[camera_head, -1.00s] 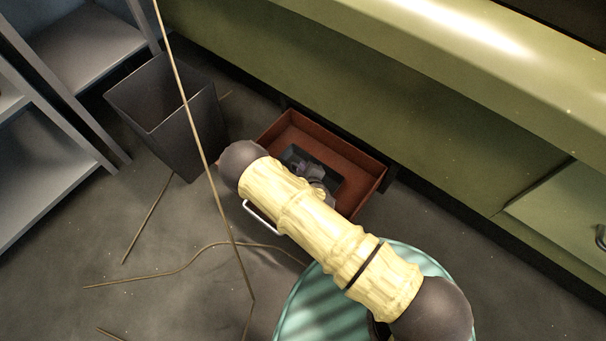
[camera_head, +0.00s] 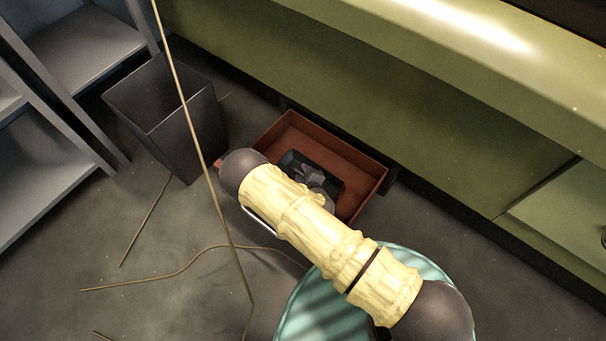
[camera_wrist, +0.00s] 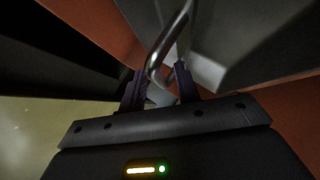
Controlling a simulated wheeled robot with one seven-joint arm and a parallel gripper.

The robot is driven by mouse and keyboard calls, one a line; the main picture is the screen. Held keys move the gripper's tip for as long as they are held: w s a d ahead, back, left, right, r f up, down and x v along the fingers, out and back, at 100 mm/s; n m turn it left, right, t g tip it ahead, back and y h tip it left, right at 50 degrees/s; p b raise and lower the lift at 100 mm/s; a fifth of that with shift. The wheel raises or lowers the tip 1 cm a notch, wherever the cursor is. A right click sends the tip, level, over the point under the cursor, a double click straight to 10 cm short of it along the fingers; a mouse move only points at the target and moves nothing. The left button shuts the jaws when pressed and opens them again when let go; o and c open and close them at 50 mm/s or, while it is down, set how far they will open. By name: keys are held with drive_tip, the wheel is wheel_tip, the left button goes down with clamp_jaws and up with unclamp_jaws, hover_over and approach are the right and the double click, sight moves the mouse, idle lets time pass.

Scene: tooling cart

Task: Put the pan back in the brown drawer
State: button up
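The brown drawer (camera_head: 358,159) stands pulled out low at the base of the green cabinet in the head view. A dark rectangular pan (camera_head: 290,159) lies inside it. In the wrist view its grey body (camera_wrist: 235,45) fills the upper right, with a shiny curved metal handle (camera_wrist: 164,45) beside it. My gripper (camera_wrist: 160,75) has its two dark fingers apart on either side of that handle, with a gap on the right side. In the head view my gripper (camera_head: 316,180) is over the pan, and my pale forearm hides the drawer's front part.
A dark open bin (camera_head: 175,125) stands left of the drawer. Grey shelves (camera_head: 85,50) are at the far left. A teal round thing (camera_head: 320,310) is below my arm. Thin brown rods (camera_head: 205,165) cross the floor. The green cabinet (camera_head: 400,110) rises behind the drawer.

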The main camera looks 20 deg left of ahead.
drive_tip(key=p+v, duration=0.5)
drive_tip(key=v, duration=0.7)
drive_tip(key=shift+w+r, duration=0.1)
drive_tip(key=shift+w, duration=0.05)
idle(0.3)
drive_tip(key=w+d+r+m+g+h, duration=0.2)
drive_tip(key=w+d+r+m+h, duration=0.25)
drive_tip(key=r, duration=0.45)
drive_tip(key=w+d+r+m+g+h, duration=0.1)
drive_tip(key=w+d+r+m+g, duration=0.1)
drive_tip(key=w+d+r+m, duration=0.4)
drive_tip(key=s+d+r+m+g, duration=0.1)
drive_tip(key=s+d+r+m, duration=0.1)
drive_tip(key=s+d+r, duration=0.2)
drive_tip(key=s+d+r+m+g, duration=0.1)
drive_tip(key=s+d+r, duration=0.4)
drive_tip(key=r, duration=0.5)
drive_tip(key=s+d+r+m+g, duration=0.1)
drive_tip(key=s+d+r+m, duration=0.2)
drive_tip(key=r, duration=0.4)
drive_tip(key=shift+s+d, duration=0.7)
drive_tip(key=shift+d, duration=0.2)
